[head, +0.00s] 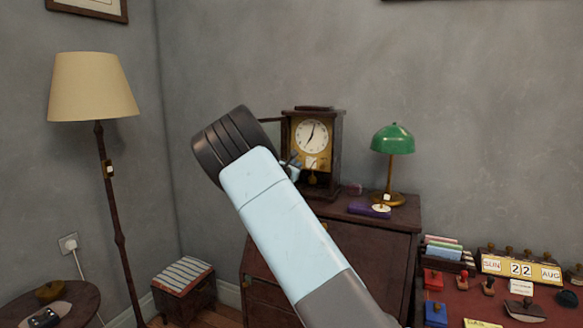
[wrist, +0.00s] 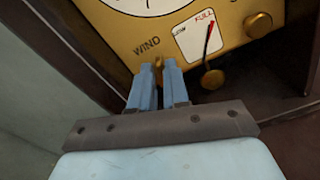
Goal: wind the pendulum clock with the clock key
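The pendulum clock (head: 335,130) stands on the dark wooden cabinet with its glass door swung open to the left. In the wrist view its gold dial plate (wrist: 240,58) fills the top. The plate bears the word WIND and a small white gauge (wrist: 190,40) marked LOW and FULL, its red needle pointing up near FULL. My gripper (wrist: 159,65) is at the plate just below WIND, its two pale blue fingers close together with a narrow gap. The fingertips hide the winding spot.
The open clock door (head: 270,121) is close beside my wrist. A green desk lamp (head: 392,140) and a purple box (head: 369,209) stand right of the clock on the cabinet (head: 395,228). A gold pendulum bob (wrist: 213,79) hangs below the gauge.

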